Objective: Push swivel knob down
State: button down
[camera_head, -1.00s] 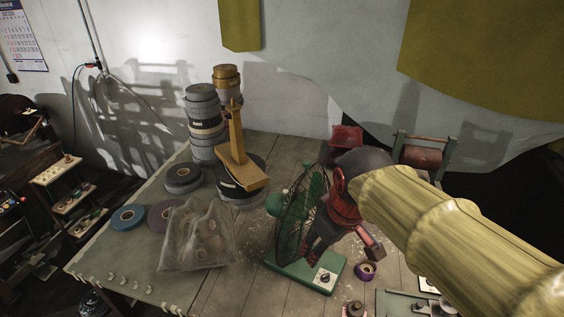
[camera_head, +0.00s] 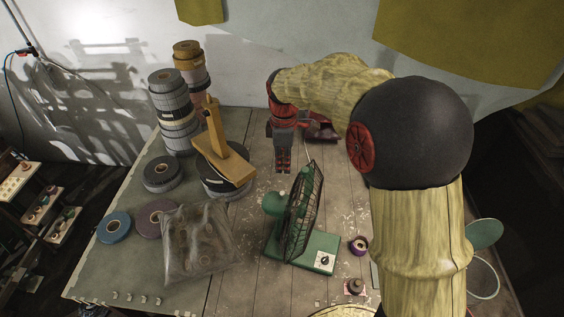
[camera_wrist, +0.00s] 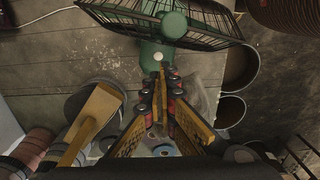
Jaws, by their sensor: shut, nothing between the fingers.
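The green fan (camera_head: 300,215) stands on the table in the head view, with its wire cage facing right and its rounded motor housing (camera_head: 273,204) on the left. In the wrist view the housing (camera_wrist: 155,48) is just beyond my fingertips, and a small pale round spot on it (camera_wrist: 158,57) looks like the swivel knob. I cannot make out that knob clearly in the head view. My gripper (camera_head: 283,171) is shut and empty, pointing down behind the fan. Its fingertips (camera_wrist: 163,72) appear near the knob in the wrist view; contact cannot be told.
A wooden holder (camera_head: 222,150) and tape stacks (camera_head: 177,115) stand left of my gripper. A plastic bag (camera_head: 200,243) lies left of the fan. A dial (camera_head: 324,261) sits on the base.

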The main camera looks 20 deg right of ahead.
aim_at(283, 194)
notch_tip(283, 194, down, 11)
jog(key=shift+a+r+p, duration=0.1)
jog(key=shift+p, duration=0.45)
jog(key=shift+f+b, duration=0.75)
jog(key=shift+f, duration=0.45)
jog(key=shift+s, duration=0.1)
jog(key=shift+r+p, duration=0.45)
jog(key=shift+r, duration=0.1)
notch_tip(283, 194, up, 13)
jog(key=shift+w, duration=0.2)
